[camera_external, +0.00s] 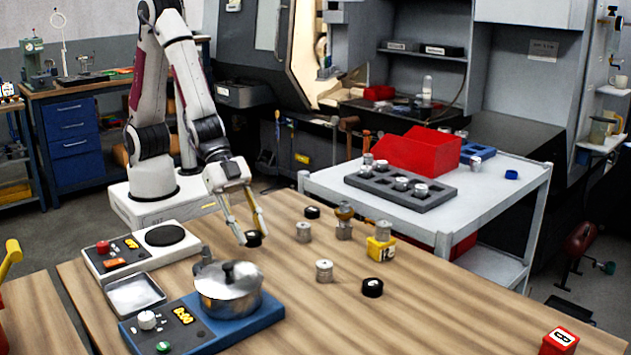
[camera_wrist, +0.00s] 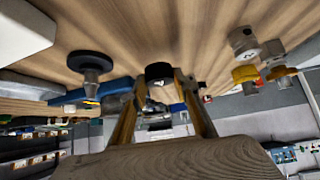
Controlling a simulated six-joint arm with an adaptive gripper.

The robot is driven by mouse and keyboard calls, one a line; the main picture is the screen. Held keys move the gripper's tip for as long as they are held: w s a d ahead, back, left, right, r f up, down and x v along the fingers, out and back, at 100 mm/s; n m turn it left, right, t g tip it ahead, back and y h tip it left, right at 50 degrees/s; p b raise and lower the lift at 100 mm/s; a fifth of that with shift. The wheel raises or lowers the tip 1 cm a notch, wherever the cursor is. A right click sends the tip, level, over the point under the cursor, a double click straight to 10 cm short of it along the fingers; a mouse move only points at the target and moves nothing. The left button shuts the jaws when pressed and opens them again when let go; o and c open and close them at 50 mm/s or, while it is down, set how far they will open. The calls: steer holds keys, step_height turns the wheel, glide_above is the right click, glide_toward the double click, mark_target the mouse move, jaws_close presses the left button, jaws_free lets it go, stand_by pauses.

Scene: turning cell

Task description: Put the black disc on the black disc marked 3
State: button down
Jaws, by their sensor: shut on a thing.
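My gripper (camera_external: 249,231) is shut on a black disc (camera_external: 253,239), low over the wooden table and just behind the pot. In the wrist view the held disc (camera_wrist: 158,72) sits between the two fingertips of my gripper (camera_wrist: 160,78). Two other black discs are on the table. One black disc (camera_external: 312,212) lies to the right of my gripper and farther back. The other black disc (camera_external: 372,288) is nearer the front right and has a small pale mark on its side. I cannot read a 3 on either of them.
A steel pot (camera_external: 228,294) with a lid stands on a blue cooker (camera_external: 270,322) in front of my gripper. Metal cylinders (camera_external: 303,232) (camera_external: 324,270) and a yellow block (camera_external: 381,249) stand to the right. A white scale-like unit (camera_external: 125,262) is at left.

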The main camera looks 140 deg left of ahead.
steer(key=shift+s+a, duration=0.1)
steer(key=shift+s, duration=1.6)
steer(key=shift+f, duration=0.1)
